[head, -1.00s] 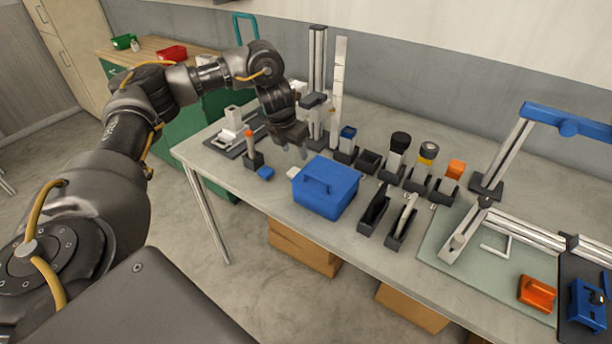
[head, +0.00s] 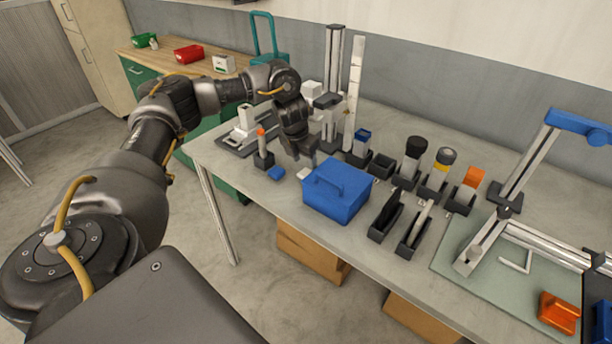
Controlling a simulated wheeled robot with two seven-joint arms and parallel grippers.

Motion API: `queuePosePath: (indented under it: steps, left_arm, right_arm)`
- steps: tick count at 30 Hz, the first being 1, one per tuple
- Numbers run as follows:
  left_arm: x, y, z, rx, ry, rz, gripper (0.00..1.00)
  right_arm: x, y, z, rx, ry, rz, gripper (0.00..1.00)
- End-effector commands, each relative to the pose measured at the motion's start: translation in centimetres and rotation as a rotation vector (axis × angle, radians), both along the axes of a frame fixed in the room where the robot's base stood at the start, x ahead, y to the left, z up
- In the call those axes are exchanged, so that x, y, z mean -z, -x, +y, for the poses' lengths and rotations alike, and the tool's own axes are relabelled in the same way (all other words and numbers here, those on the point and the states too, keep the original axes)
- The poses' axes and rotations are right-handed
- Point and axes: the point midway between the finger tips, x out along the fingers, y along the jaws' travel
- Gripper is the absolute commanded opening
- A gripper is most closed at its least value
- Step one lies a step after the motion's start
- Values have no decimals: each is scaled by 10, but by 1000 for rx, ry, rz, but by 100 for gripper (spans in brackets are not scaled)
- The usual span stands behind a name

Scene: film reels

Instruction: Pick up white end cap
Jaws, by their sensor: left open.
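A small white piece (head: 304,173), which looks like the white end cap, lies on the grey table just left of the blue lidded box (head: 337,190). It is tiny in the head view and its shape is hard to make out. My left gripper (head: 306,162) points down just above and behind it in the picture, open, with nothing seen between its fingers. I cannot tell whether the fingers touch the piece. A small blue piece (head: 276,173) lies to its left. My right gripper is not in view.
Upright holders with an orange-tipped tool (head: 262,148), a black-capped piece (head: 411,160) and an orange-topped piece (head: 467,190) stand on the table (head: 400,278). A tall metal post (head: 331,80) rises behind my gripper. A blue-and-metal frame (head: 530,160) stands at right.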

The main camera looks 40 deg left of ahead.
Motion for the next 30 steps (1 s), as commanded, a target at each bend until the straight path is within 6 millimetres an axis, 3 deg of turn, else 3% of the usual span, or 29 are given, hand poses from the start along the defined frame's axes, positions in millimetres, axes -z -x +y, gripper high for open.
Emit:
queuePosePath:
  steps: [10,19,27,30]
  left_arm:
    - [44,-6,3,-2,0,3,49]
    - [51,-8,2,0,-1,1,49]
    - [50,-8,3,-1,-1,1,16]
    - [50,-8,3,-1,-1,1,16]
  right_arm:
    - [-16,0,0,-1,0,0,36]
    - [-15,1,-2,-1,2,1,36]
    - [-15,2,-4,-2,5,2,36]
    - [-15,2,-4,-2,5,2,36]
